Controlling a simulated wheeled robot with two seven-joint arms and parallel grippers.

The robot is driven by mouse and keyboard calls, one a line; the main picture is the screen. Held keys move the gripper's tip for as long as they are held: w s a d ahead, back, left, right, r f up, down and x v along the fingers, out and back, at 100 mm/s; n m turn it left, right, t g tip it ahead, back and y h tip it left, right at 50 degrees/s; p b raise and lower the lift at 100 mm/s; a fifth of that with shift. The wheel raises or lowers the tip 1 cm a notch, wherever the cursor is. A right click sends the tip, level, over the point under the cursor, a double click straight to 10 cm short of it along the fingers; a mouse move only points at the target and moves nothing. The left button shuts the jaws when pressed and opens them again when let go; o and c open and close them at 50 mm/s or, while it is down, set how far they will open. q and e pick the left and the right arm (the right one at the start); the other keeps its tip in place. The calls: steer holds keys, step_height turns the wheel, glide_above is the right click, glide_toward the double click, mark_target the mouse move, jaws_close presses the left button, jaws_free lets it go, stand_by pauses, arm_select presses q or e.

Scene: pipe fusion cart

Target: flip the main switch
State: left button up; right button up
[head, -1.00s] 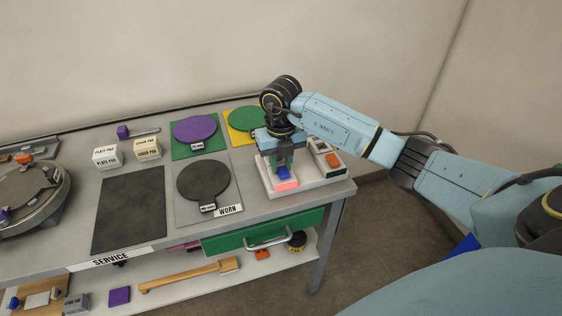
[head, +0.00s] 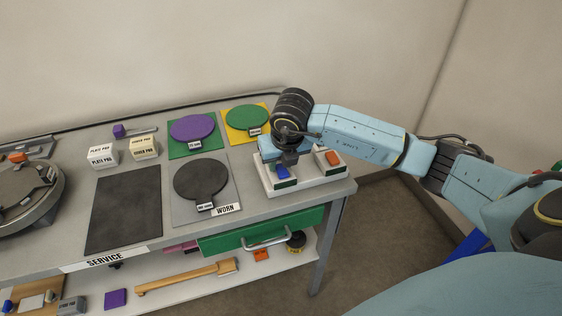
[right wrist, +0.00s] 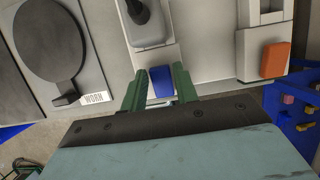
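The switch box is a white base (head: 312,190) at the right end of the cart top. My right gripper (head: 284,166) is low over this unit. In the right wrist view, its two green fingers (right wrist: 157,90) stand apart, one on each side of the blue piece (right wrist: 161,82). The right finger looks very close to it; contact is unclear. My left gripper is out of view.
An orange piece (head: 333,158) sits on the box's right unit. A grey WORN mat (head: 222,190) with a dark disc lies left of the box. A green drawer (head: 225,243) is below. The cart's right edge is close to the box.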

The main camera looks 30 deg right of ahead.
steer(key=shift+o, duration=1.4)
steer(key=shift+r, duration=0.1)
steer(key=v, duration=1.3)
steer(key=shift+a, duration=0.15)
